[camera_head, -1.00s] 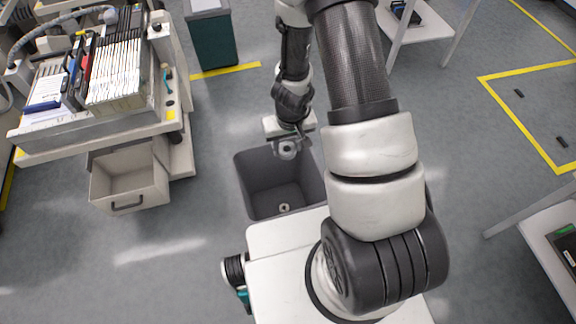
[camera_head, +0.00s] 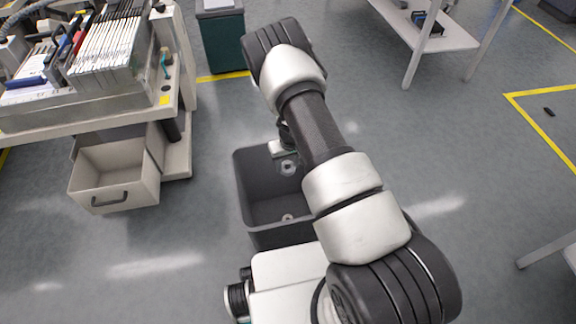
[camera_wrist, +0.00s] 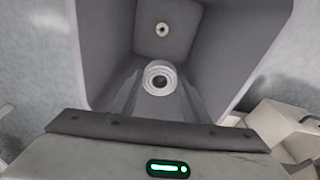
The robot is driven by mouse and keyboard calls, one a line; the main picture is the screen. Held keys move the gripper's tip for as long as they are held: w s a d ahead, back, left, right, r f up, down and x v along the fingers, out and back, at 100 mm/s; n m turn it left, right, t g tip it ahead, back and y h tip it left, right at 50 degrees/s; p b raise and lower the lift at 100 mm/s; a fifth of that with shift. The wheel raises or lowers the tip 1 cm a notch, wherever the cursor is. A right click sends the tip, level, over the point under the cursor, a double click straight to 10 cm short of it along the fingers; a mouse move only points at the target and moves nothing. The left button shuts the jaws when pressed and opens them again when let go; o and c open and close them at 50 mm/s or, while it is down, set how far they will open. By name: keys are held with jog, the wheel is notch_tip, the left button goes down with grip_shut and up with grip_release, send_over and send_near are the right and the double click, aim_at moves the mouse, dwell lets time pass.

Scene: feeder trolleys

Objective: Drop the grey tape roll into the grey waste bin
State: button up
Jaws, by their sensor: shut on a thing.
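My gripper (camera_wrist: 160,90) is shut on the grey tape roll (camera_wrist: 160,76), a ring seen nearly end-on between the fingers. In the head view the roll (camera_head: 289,168) hangs at the far side of the grey waste bin (camera_head: 255,180), within its outline. The bin is an open, dark grey box on the floor; its walls also surround the roll in the wrist view (camera_wrist: 108,45). A second small pale ring (camera_wrist: 162,29) lies on the bin's floor. My arm hides the bin's right side in the head view.
A trolley (camera_head: 120,120) with upright boards and an open beige drawer (camera_head: 115,175) stands left of the bin. A dark green bin (camera_head: 221,40) stands behind. A white table (camera_head: 440,38) is at the back right. The floor between them is clear.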

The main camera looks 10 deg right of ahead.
aim_at(288, 168)
jog(key=shift+f+b, duration=0.9)
jog(key=shift+f, duration=1.35)
jog(key=o, duration=1.1)
notch_tip(288, 168, up, 17)
jog(key=s+p, duration=0.2)
jog(key=p, duration=0.2)
jog(key=shift+s+d+r, duration=0.15)
jog(key=shift+s, duration=0.2)
